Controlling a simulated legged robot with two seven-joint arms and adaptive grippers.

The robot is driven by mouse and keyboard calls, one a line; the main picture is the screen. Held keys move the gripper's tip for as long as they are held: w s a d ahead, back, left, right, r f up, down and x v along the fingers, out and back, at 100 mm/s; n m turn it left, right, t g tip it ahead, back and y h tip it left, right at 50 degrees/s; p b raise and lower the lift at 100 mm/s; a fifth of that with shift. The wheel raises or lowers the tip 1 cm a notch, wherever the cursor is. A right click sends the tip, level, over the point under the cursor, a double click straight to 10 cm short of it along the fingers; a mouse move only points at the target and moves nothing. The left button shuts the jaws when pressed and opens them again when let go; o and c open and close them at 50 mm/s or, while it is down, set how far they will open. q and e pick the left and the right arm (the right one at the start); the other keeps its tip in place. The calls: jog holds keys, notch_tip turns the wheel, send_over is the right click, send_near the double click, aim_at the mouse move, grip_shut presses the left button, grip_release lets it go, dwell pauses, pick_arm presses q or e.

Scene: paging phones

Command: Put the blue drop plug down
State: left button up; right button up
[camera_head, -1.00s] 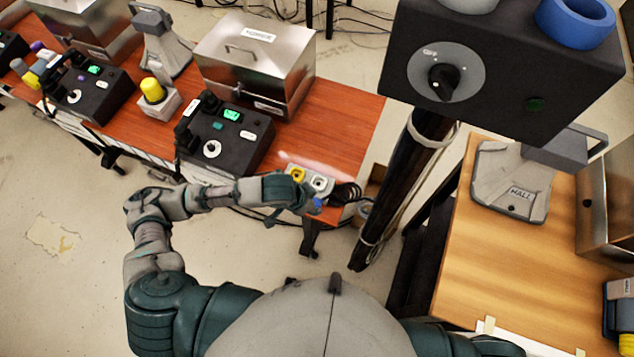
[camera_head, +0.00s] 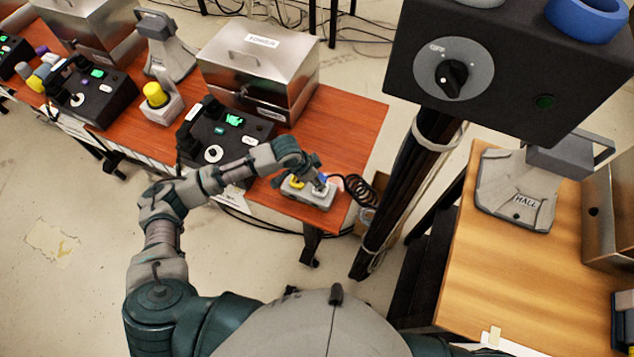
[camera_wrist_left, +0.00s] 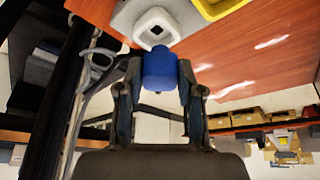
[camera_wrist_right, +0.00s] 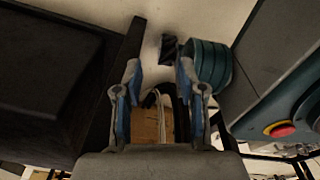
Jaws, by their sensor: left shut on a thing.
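My left gripper (camera_head: 318,176) is shut on the blue drop plug (camera_wrist_left: 160,70), which sits between its two fingers in the left wrist view. The plug also shows as a small blue spot in the head view (camera_head: 322,179). It is just by the white square socket (camera_wrist_left: 157,27) of a grey socket block (camera_head: 300,194) at the table's front right corner. I cannot tell if the plug touches the socket. A yellow socket (camera_head: 297,182) is beside the white one. My right gripper (camera_wrist_right: 159,72) is open and empty in the right wrist view.
On the red-brown table (camera_head: 345,120) stand a black phone box (camera_head: 222,135), a metal case (camera_head: 262,70) and a yellow-topped button (camera_head: 155,94). A black post with a dial box (camera_head: 490,70) rises right of the table. A coiled black cord (camera_head: 358,187) lies by the socket block.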

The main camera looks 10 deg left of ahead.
pick_arm(q)
jog(key=f, duration=0.2)
jog(key=shift+d+f, duration=0.25)
jog(key=shift+f, duration=0.05)
jog(key=shift+d+f, duration=0.1)
jog(key=shift+f, duration=0.1)
pick_arm(e)
jog(key=shift+s+a, duration=0.15)
jog(key=shift+a, duration=0.2)
jog(key=shift+s, duration=0.1)
pick_arm(q)
jog(key=o, duration=1.2)
jog(key=shift+f, duration=0.15)
jog(key=shift+a, duration=0.2)
pick_arm(e)
jog(key=shift+s+d, duration=0.25)
jog(key=shift+w, duration=0.15)
